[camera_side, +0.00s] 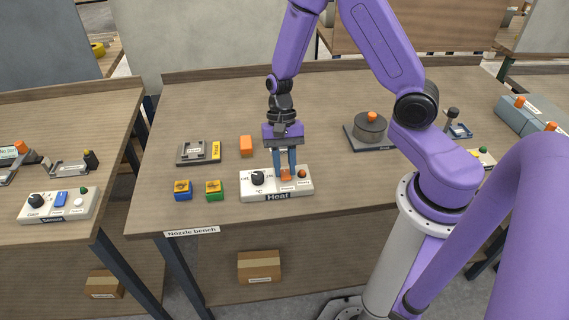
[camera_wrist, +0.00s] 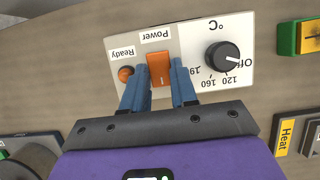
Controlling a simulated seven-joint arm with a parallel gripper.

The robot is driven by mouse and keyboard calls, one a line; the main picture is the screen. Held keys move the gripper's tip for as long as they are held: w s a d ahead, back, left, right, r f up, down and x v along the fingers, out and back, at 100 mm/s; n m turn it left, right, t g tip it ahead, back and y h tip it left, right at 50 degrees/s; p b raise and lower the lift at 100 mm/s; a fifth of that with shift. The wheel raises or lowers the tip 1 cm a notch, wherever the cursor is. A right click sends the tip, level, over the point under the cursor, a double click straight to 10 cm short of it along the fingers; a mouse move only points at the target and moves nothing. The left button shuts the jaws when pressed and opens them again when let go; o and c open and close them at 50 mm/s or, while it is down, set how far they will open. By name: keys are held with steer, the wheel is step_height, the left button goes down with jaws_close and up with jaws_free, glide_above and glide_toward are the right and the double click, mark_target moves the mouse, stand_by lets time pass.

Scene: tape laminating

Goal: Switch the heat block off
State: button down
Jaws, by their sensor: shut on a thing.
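The white heat control box (camera_side: 248,192) lies near the front of the bench, with a "Heat" label on its front. Its orange Power switch (camera_wrist: 160,68) stands between the blue fingertips of my gripper (camera_wrist: 158,80), which is shut on it. In the side view my gripper (camera_side: 286,168) points down onto the box, and the switch (camera_side: 286,176) shows partly below the fingers. The black temperature knob (camera_wrist: 221,57) has its white mark toward "Off". The round Ready lamp (camera_wrist: 125,74) looks orange. The grey heat block (camera_side: 192,153) with a yellow label stands behind and left.
A blue-based block (camera_side: 183,191) and a green-based block (camera_side: 214,191) sit left of the box. An orange block (camera_side: 246,146) stands behind it. A grey round pot (camera_side: 369,128) on a dark plate is at the back right.

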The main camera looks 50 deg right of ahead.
mark_target(285, 173)
steer(key=shift+s+a+r+t+h, duration=0.1)
steer(key=shift+s+a+t+h, duration=0.1)
steer(key=shift+t+h, duration=0.5)
steer(key=shift+s+a+t+h, duration=0.1)
steer(key=shift+s+t+h, duration=0.1)
steer(key=shift+t+h, duration=0.5)
steer(key=c, duration=1.2)
jaws_free()
steer(key=shift+a, duration=0.1)
steer(key=shift+o, duration=0.2)
step_height(285, 173, up, 18)
steer(key=shift+w+d+f, duration=0.15)
steer(key=shift+d+f, duration=0.05)
steer(key=shift+f, duration=0.05)
